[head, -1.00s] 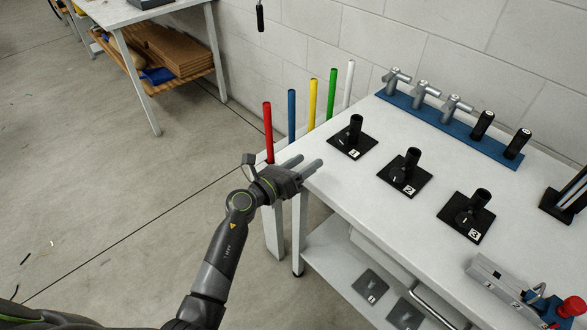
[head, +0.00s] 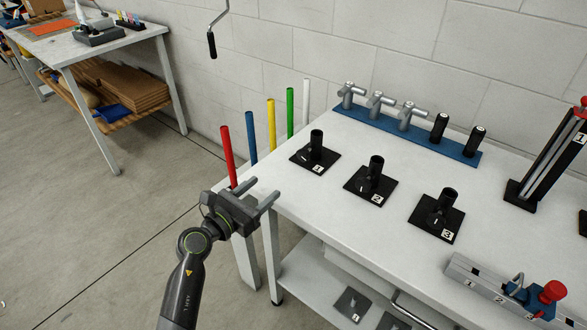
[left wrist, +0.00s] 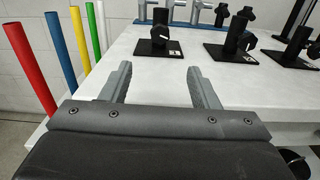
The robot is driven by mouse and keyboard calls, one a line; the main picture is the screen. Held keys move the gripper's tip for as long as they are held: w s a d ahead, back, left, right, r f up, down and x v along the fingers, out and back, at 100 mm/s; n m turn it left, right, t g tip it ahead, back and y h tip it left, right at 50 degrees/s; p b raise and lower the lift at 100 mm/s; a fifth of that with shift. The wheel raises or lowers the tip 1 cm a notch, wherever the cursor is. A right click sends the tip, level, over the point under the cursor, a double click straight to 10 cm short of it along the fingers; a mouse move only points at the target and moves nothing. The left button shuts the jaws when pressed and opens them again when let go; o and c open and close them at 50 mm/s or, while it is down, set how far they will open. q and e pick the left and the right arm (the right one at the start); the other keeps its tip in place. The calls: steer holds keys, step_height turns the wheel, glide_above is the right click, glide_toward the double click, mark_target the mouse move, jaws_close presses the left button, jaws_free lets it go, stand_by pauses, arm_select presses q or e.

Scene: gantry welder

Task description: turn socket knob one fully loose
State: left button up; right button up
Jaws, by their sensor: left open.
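Socket one (head: 316,146) is a black upright tube on a square black plate labelled 1, at the left end of the white table. Its knob (head: 306,154) is a small black dial with a white mark, low on the tube. In the left wrist view the knob (left wrist: 160,33) shows ahead, beyond the fingertips. My left gripper (head: 262,190) is open and empty at the table's left corner, short of the socket and apart from it. The gap between its fingers also shows in the left wrist view (left wrist: 160,72). My right gripper is not in view.
Sockets two (head: 374,175) and three (head: 443,210) stand to the right of socket one. Red (head: 227,157), blue, yellow, green and white rods stand upright beside the table's left edge. A blue rack (head: 390,130) with handles is at the back. The white tabletop (head: 330,210) has free room in front.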

mark_target(301, 157)
arm_select(q)
steer(key=shift+m, duration=0.3)
steer(key=b+x, duration=0.1)
steer(key=x, duration=1.6)
steer(key=shift+w+d+b, duration=0.1)
steer(key=shift+w+b, duration=0.05)
steer(key=shift+b, duration=0.2)
steer(key=c, duration=1)
steer(key=shift+o, duration=0.2)
steer(key=n+p, duration=0.2)
steer(key=shift+r+n, duration=0.2)
steer(key=shift+n, duration=0.2)
steer(key=shift+f+n+p, duration=0.1)
steer(key=shift+n+p, duration=0.55)
steer(key=shift+n, duration=0.45)
steer(key=shift+f+n, duration=0.15)
steer(key=shift+n, duration=0.25)
